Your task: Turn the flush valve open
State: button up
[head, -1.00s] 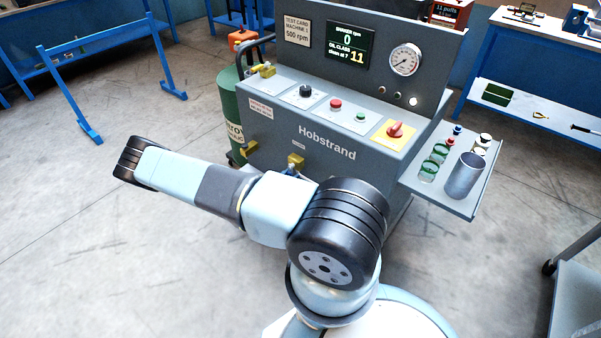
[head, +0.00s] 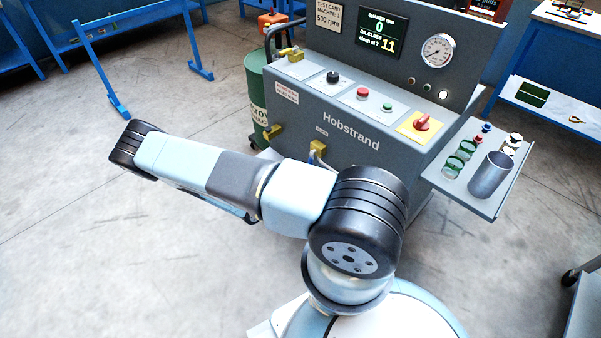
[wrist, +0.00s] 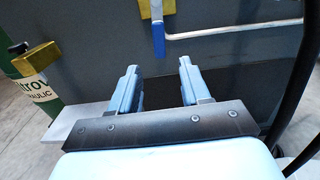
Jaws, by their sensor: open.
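The front of the grey machine (head: 356,143) carries a yellow valve fitting (head: 318,149) under a small label too small to read. In the wrist view a yellow fitting (wrist: 149,8) with a blue lever (wrist: 158,40) hanging down sits ahead of my gripper, and a white pipe (wrist: 240,30) runs right from it. I cannot read which fitting is the flush valve. My gripper (wrist: 158,67) is open and empty, its two fingers apart, below the blue lever in the picture and not touching it. In the head view my arm hides the gripper.
Another yellow fitting (head: 273,132) is at the machine's left, near a green drum (head: 258,88); a yellow fitting (head: 290,53) is on top. A side shelf (head: 470,190) at right holds a metal cylinder (head: 489,176). A blue frame stand (head: 110,75) is at left. Floor in front is clear.

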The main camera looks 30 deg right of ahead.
jog(key=shift+v, duration=1.25)
jog(key=shift+c, duration=0.3)
